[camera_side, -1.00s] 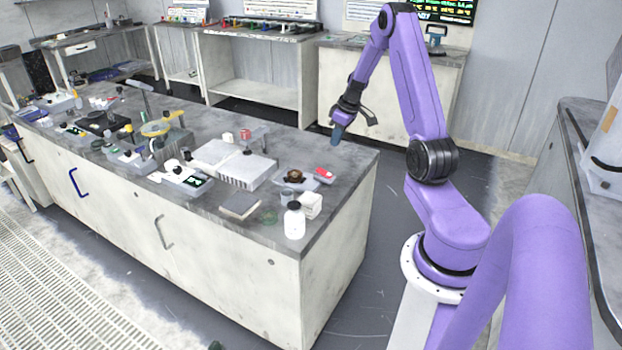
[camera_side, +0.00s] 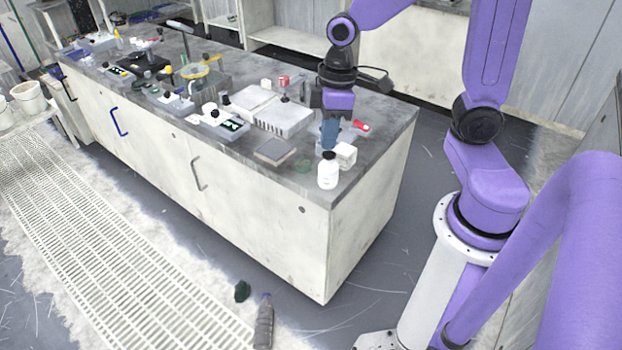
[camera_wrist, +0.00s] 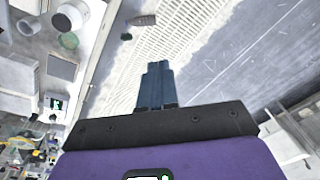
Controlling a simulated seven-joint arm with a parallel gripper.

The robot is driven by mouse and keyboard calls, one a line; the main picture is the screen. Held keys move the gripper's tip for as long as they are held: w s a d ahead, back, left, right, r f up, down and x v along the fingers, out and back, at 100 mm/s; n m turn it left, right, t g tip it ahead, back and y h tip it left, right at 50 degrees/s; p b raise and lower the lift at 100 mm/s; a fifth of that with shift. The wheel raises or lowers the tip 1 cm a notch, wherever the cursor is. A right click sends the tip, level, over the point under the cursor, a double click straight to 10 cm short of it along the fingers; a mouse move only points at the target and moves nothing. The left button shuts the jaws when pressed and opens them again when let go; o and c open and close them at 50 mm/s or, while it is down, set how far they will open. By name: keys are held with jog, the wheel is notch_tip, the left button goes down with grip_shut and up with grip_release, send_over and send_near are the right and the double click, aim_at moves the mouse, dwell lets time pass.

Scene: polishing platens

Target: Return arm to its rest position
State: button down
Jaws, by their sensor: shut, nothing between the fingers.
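My gripper (camera_side: 329,134) is in the side view above the right end of the grey-topped bench (camera_side: 392,125), pointing down. Its blue fingers are together and hold nothing. They appear just behind a white bottle (camera_side: 328,172) and beside a small white box (camera_side: 345,155); I cannot tell their height above the top. In the wrist view my gripper (camera_wrist: 154,68) shows closed blue fingers against the floor and a pale grating. The purple arm reaches in from the right, and its upper part runs out of the side view at the top.
A grey bottle (camera_side: 264,322) and a dark green lump (camera_side: 242,291) lie on the floor. The floor right of the bench is open.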

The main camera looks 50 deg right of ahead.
jog(key=s+a+r+n+h, duration=0.1)
jog(key=s+a+n, duration=0.1)
jog(key=s, duration=1.3)
jog(key=shift+r+n, duration=0.25)
jog(key=shift+n, duration=0.65)
